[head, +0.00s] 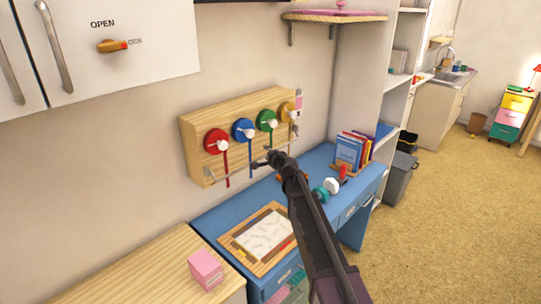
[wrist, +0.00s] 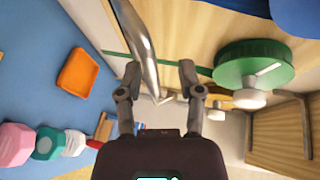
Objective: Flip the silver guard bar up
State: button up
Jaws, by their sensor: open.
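The silver guard bar (head: 232,174) runs low across the front of a wooden wall rack (head: 192,152), below the colored ribbon spools. In the wrist view the bar (wrist: 140,42) is a thick shiny rod that passes between my fingers in the picture, closer to the left finger. My gripper (head: 262,161) is at the rack's lower front, toward the bar's right part. In the wrist view my gripper (wrist: 160,72) is open, with nothing clamped. I cannot tell whether a finger touches the bar. My gripper and arm hide part of the bar's right end in the head view.
Red (head: 215,140), blue (head: 242,129), green (head: 266,120) and yellow spools are on the rack; the green spool (wrist: 254,65) is close to my right finger. Below is a blue desk (head: 210,222) with a paper tray (head: 240,255), books (head: 350,150) and an orange pad (wrist: 77,72).

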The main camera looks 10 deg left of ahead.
grip_shut()
jog(key=shift+r, duration=0.2)
jog(key=shift+a+r+p, duration=0.1)
jog(key=shift+r+p, duration=0.15)
jog(key=shift+p, duration=0.55)
jog(key=r+g+h+p, duration=0.1)
jog(key=p, duration=0.2)
jog(key=shift+n+g, duration=0.4)
jog(key=p, duration=0.1)
jog(key=g+h+p, duration=0.1)
jog(key=p, duration=0.1)
jog(key=shift+w+a+r, duration=0.1)
jog(key=shift+r, duration=0.25)
jog(key=shift+n+g+h+p, duration=0.3)
jog(key=shift+h+p, duration=0.1)
jog(key=shift+p, duration=0.15)
